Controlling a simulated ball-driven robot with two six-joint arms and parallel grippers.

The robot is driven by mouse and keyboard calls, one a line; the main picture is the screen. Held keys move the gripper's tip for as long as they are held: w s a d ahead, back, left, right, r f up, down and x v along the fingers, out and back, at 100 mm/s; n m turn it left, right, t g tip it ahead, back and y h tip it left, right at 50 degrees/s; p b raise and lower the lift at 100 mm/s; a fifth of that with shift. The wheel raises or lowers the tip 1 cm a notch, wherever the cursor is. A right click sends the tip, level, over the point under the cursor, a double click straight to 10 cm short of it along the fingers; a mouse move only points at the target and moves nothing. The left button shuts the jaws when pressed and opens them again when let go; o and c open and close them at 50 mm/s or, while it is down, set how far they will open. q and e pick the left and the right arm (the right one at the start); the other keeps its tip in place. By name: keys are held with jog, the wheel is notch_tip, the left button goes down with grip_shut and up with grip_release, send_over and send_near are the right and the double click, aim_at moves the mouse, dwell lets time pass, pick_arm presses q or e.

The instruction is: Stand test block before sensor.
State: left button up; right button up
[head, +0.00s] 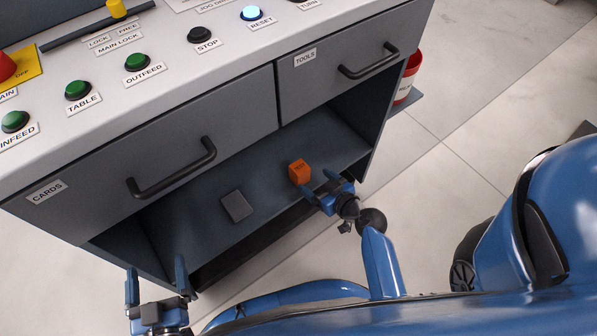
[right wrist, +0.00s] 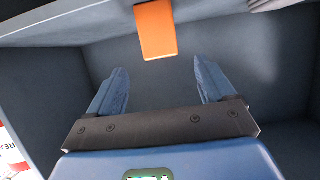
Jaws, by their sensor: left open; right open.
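An orange test block (head: 299,171) stands on the open lower shelf of the grey console, under the drawers. My right gripper (head: 321,184) is open just in front of it, at the shelf's front side. In the right wrist view the block (right wrist: 156,30) lies ahead of the open fingers (right wrist: 161,85), roughly centred between them and apart from them. My left gripper (head: 156,275) is open and empty at the lower left, outside the console's front. I cannot make out a sensor in either view.
A dark flat box (head: 236,206) lies on the shelf (head: 190,220) left of the block. The CARDS drawer (head: 160,165) and TOOLS drawer (head: 345,75) are shut above. Labelled buttons line the console top (head: 215,60). A red bucket (head: 409,75) stands at the right side.

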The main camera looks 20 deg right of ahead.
aim_at(296, 166)
jog(key=x, duration=0.5)
jog(key=shift+b, duration=0.4)
jog(key=shift+r+b+x, duration=0.2)
jog(key=shift+b+x, duration=0.45)
jog(key=shift+x, duration=2.2)
jog(key=shift+w, duration=0.1)
jog(key=c, duration=1.1)
